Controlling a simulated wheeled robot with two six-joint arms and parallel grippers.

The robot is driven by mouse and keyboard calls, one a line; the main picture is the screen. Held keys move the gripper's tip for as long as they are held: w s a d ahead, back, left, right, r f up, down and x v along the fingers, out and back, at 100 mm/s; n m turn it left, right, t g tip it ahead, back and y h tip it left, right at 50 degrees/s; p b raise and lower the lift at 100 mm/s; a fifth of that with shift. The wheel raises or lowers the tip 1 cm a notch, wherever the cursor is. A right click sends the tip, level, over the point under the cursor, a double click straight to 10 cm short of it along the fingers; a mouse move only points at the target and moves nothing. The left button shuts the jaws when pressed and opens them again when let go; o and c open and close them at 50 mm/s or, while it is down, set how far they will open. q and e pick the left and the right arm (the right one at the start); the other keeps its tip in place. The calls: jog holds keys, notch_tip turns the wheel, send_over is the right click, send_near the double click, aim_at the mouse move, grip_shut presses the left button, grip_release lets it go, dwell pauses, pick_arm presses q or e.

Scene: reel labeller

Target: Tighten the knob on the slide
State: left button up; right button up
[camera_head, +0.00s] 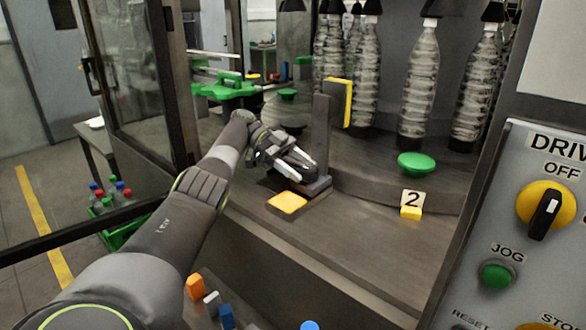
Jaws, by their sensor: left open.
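The slide is a dark grey block (319,187) on the machine deck, with an upright plate (322,135) that carries a yellow pad (348,101) at its top. My left gripper (301,166) is at the left side of the slide, low over the deck, with its light fingers open and pointing right towards the base of the upright. I cannot make out the knob; my gripper covers the left part of the slide. I cannot tell whether the fingers touch anything. My right gripper is not in view.
A number 2 tag (412,199) stands right, near the control panel (530,250). A green star wheel (228,89) is at the back left.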

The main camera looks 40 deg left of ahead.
aim_at(306, 173)
pick_arm(q)
jog(key=shift+n+t+b, duration=0.3)
jog(key=shift+b, duration=0.05)
